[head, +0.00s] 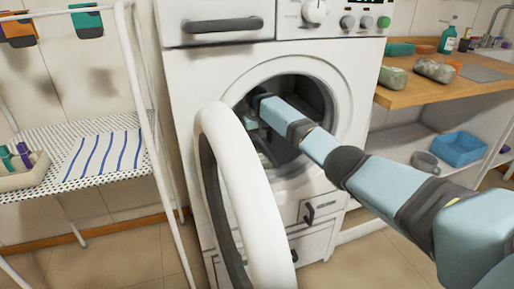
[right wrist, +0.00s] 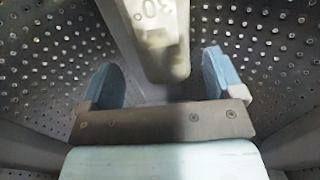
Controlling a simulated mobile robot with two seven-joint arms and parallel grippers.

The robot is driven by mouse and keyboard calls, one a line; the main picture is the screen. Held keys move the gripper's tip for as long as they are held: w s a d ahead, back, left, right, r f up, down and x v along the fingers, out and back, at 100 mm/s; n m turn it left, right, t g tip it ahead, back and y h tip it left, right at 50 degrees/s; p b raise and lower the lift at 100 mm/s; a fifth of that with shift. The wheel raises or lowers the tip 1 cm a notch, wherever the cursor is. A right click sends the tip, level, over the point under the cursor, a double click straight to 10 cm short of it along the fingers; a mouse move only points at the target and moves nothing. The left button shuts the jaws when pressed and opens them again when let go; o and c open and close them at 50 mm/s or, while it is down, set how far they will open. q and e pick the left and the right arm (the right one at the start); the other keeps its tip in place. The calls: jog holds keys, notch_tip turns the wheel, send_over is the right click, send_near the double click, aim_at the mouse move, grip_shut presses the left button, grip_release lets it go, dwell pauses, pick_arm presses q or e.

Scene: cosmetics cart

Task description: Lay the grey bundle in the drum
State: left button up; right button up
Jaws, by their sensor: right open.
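My right arm reaches through the open round door of the white washing machine (head: 190,75). My right gripper (right wrist: 165,85) is inside the drum (right wrist: 265,50), whose wall is perforated metal. Its two blue fingers are apart, with nothing held between them. Two rolled bundles lie on the wooden counter: a greyish one (head: 435,71) and a greener one (head: 392,79). I cannot make out a grey bundle in the drum. My left gripper is not in view.
The machine's door (head: 245,200) hangs open toward me, left of my arm. A white rack (head: 150,110) with a striped cloth (head: 105,155) stands at left. A blue bin (head: 459,148) and a grey mug (head: 425,162) sit on the shelf under the counter (head: 450,92).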

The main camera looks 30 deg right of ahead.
aim_at(257, 150)
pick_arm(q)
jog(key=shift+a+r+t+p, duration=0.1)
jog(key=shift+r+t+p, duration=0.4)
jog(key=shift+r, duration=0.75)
pick_arm(e)
jog(key=shift+r, duration=2.25)
